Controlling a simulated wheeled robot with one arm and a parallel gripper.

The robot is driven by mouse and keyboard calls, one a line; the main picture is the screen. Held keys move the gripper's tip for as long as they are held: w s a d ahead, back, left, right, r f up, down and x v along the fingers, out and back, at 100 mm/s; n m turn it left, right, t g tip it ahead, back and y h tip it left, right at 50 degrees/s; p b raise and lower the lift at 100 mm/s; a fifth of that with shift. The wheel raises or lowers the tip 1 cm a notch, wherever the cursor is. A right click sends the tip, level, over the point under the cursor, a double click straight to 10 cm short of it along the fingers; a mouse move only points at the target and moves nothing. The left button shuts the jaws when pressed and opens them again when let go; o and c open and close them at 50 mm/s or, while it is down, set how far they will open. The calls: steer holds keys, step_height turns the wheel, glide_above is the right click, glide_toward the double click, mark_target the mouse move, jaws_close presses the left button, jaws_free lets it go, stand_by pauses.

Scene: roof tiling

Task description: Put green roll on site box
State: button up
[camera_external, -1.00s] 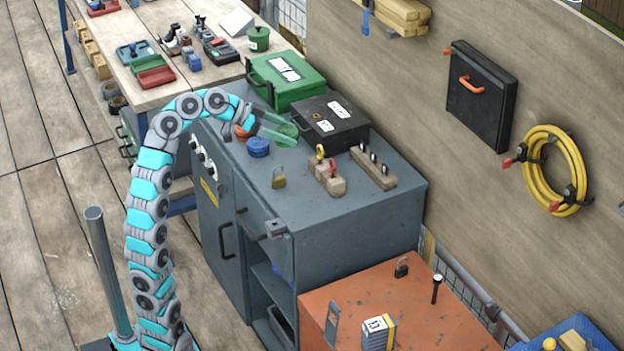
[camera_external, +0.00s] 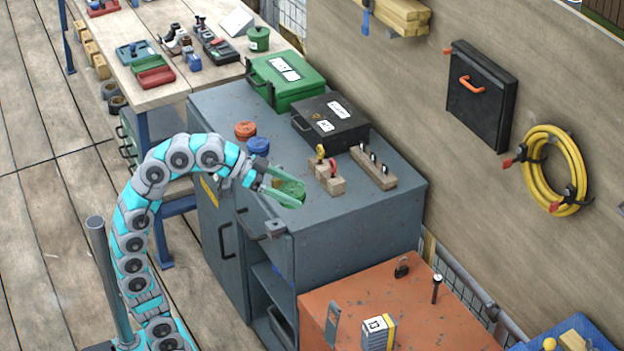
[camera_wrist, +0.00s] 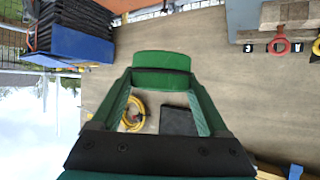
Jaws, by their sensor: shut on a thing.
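My gripper (camera_external: 290,195) is shut on the green roll (camera_external: 291,188), which sits between its green fingers in the external view. In the wrist view the green roll (camera_wrist: 161,70) spans the far ends of the fingers. The gripper and roll are over the front part of the grey cabinet's top (camera_external: 345,212); the height above it is hard to judge. The orange box (camera_external: 410,310) is lower right of the gripper, clear of it. I cannot tell which of these is the site box.
Blue (camera_external: 258,146) and orange (camera_external: 245,130) rolls stand behind the gripper. The orange box carries a padlock (camera_external: 401,268), a bolt, and a small numbered block (camera_external: 378,334).

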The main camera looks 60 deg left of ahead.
steer(key=s+d, duration=0.3)
glide_above(347, 310)
steer(key=f, duration=3.1)
steer(key=shift+s+a+f+p, duration=0.15)
steer(key=shift+s+f+p, duration=0.05)
steer(key=shift+f+p, duration=0.15)
steer(key=shift+w+f+b, duration=0.2)
steer(key=shift+f+b, duration=0.85)
steer(key=shift+f, duration=0.7)
steer(key=shift+f, duration=0.2)
steer(key=o, duration=1.3)
